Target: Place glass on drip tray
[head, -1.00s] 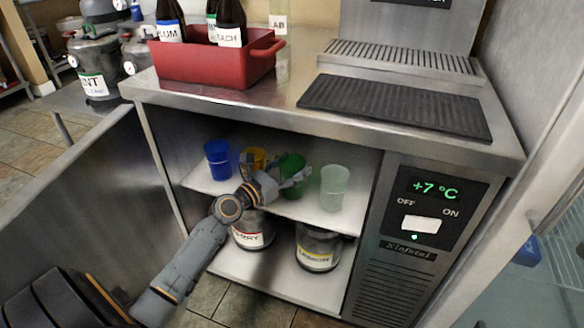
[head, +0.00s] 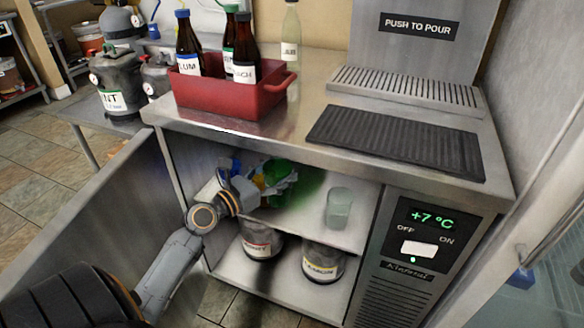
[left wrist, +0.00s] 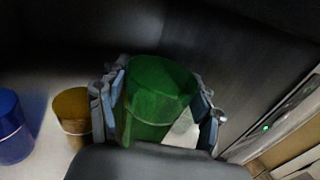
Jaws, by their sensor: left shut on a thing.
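A green glass (left wrist: 158,98) stands between the fingers of my left gripper (left wrist: 160,105) in the left wrist view, and the gripper is shut on it. In the head view my left gripper (head: 268,186) reaches onto the shelf of the open fridge, and the green glass (head: 278,172) is partly hidden by its fingers. A blue glass (left wrist: 12,125) and a yellow glass (left wrist: 73,115) stand beside it. A clear glass (head: 339,208) stands on the shelf to the right. The drip tray (head: 405,89) is the slotted metal ledge under the "PUSH TO POUR" panel. My right gripper is not in view.
A black ribbed mat (head: 395,140) lies on the counter before the drip tray. A red crate (head: 232,100) holds several bottles at the left. Two labelled containers (head: 262,243) (head: 322,262) stand on the lower shelf. The open fridge door (head: 110,215) is at the left.

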